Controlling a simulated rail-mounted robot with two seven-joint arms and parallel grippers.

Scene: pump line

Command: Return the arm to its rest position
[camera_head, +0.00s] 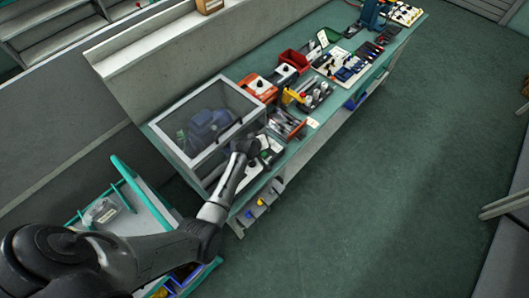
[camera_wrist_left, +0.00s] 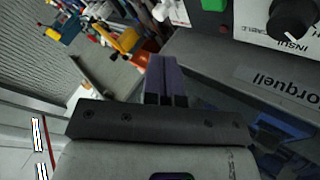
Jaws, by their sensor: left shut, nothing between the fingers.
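My left arm (camera_head: 222,195) reaches from the lower left of the head view up to the workbench. Its left gripper (camera_head: 248,146) is at the front right corner of a clear-lidded box (camera_head: 196,131), close to a small panel device. In the left wrist view the fingers (camera_wrist_left: 165,80) of the left gripper are together, with nothing between them. The panel (camera_wrist_left: 262,22) with a black knob and a green button is at the upper right there, close to the fingers. My right gripper is not in view.
The workbench (camera_head: 322,130) carries red bins (camera_head: 294,59), a yellow-handled tool (camera_head: 291,96) and several trays and tools. A teal-framed cart (camera_head: 150,207) stands at the lower left, under my arm. The green floor (camera_head: 390,190) right of the bench is clear.

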